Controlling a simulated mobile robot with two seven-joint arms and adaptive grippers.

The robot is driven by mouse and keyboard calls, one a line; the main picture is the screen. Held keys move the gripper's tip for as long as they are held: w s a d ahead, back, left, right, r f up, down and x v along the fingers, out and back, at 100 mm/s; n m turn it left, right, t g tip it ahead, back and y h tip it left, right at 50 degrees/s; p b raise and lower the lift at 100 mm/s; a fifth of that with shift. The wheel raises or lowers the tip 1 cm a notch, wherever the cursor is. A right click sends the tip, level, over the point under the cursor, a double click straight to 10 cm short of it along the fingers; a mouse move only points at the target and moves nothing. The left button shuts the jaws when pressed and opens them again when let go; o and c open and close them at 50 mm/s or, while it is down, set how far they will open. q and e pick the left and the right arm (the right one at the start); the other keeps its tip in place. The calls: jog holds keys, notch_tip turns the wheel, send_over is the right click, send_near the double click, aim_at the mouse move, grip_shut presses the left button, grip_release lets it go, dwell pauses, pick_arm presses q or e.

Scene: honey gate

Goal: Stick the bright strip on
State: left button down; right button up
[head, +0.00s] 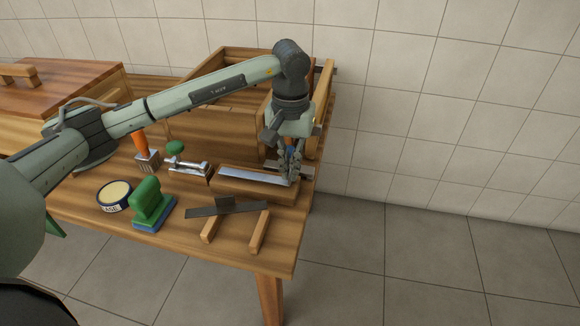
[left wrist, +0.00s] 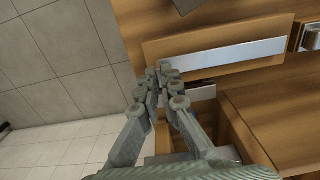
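The bright strip (head: 250,175) lies lengthwise on top of a wooden block (head: 228,187) on the workbench. The left wrist view also shows the strip (left wrist: 235,54) along the block (left wrist: 160,48). My left gripper (head: 291,177) points down at the strip's right end in the head view and covers that end. In the left wrist view its fingertips (left wrist: 165,72) are close together beside the strip's end. I cannot make out any part of the strip between them. My right gripper is not in view.
A dark flat bar (head: 200,212) rests across two wooden sticks in front. A green-handled block (head: 150,203), a round tin (head: 114,195), an orange-handled brush (head: 141,145) and a metal clamp (head: 188,168) stand left. An open wooden box (head: 235,125) is behind, before the tiled wall.

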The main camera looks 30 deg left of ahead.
pick_arm(q)
jog(key=shift+f+b, duration=0.45)
jog(key=shift+f, duration=0.05)
dwell(0.6)
jog(key=c, duration=1.6)
grip_release()
jog(key=shift+c, duration=0.2)
notch_tip(320, 180, up, 12)
